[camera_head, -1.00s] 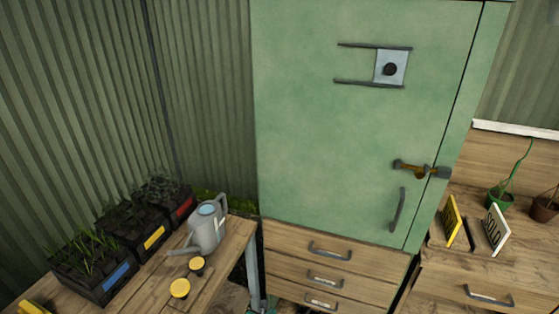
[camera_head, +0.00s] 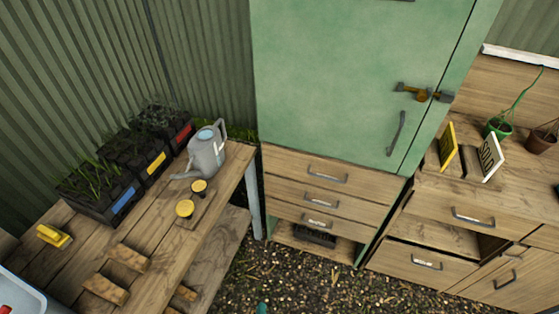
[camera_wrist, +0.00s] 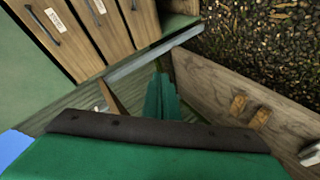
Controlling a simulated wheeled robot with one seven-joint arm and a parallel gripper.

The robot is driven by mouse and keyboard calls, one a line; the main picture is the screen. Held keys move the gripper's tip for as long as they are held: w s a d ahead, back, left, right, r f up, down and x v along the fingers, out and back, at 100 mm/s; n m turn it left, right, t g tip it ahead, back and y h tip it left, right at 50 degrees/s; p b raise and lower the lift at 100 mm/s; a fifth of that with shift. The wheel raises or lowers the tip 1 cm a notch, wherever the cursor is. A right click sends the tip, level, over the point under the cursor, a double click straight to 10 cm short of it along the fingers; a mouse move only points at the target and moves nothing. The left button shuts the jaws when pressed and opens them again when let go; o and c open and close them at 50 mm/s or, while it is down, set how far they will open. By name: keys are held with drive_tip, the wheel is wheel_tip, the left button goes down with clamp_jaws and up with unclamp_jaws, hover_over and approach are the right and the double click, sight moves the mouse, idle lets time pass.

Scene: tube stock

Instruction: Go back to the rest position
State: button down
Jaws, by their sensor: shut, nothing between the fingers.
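My gripper (camera_wrist: 160,98) shows in the wrist view as green fingers, shut and empty, ahead of the green gripper body with its dark brown strip. It hangs over the space between the drawers and a wooden table. In the head view only a small teal tip, probably part of my arm, shows at the bottom edge. The rest of my arm is hidden there.
The green cabinet (camera_head: 340,80) stands above several wooden drawers (camera_head: 322,195). At right, a lower drawer (camera_head: 415,262) appears pulled out. Gravel floor (camera_head: 300,275) lies between.

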drive_tip(key=s+d+r+m+t, duration=0.1)
drive_tip(key=s+d+r+m, duration=0.1)
drive_tip(key=s+r+m, duration=0.4)
drive_tip(key=s+d+r+m+t, duration=0.2)
drive_tip(key=s+r+m, duration=0.3)
drive_tip(key=r, duration=0.9)
drive_tip(key=s+d, duration=0.1)
drive_tip(key=s, duration=0.2)
drive_tip(key=shift+d+m+h, duration=0.3)
drive_tip(key=shift+d+m, duration=0.05)
drive_tip(key=shift+m, duration=0.05)
